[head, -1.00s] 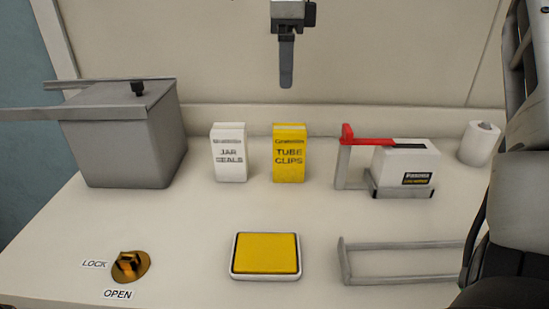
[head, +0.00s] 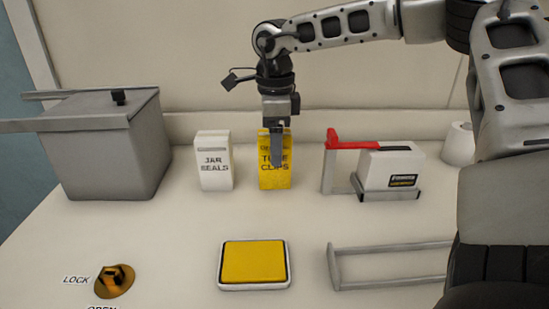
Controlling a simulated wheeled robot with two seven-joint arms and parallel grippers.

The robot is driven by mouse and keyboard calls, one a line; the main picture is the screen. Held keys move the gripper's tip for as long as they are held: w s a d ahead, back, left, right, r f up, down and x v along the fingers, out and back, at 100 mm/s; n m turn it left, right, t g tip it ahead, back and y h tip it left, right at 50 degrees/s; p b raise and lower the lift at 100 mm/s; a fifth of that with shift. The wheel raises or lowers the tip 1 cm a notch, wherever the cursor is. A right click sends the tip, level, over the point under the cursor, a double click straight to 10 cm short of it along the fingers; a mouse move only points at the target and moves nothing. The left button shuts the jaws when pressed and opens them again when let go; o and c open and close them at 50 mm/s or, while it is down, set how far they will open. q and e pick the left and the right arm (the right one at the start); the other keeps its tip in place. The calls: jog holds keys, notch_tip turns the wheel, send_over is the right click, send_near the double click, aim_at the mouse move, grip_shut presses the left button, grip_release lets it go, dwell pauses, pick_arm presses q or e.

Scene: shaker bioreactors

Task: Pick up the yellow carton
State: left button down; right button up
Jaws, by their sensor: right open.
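The yellow carton (head: 270,181), labelled "TUBE CLIPS", stands upright on the white table towards the back, right of the white "JAR SEALS" carton (head: 215,161). My right gripper (head: 278,150) hangs fingers-down in front of or above the yellow carton and covers part of its top and label. It is open. Only one finger shows clearly, and I cannot tell whether the fingers straddle the carton or touch it. My left gripper is not in the head view.
A grey lidded box (head: 115,148) stands at the left. A red-armed holder (head: 350,144) with a white box (head: 391,167) stands right of the cartons. A yellow pad (head: 253,262), a metal rail (head: 390,246) and a brass knob (head: 114,280) are nearer the front. A white roll (head: 458,143) is at the back right.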

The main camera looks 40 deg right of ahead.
jog(key=shift+f, duration=0.95)
jog(key=shift+c, duration=0.4)
jog(key=c, duration=1)
jog(key=shift+c, duration=0.2)
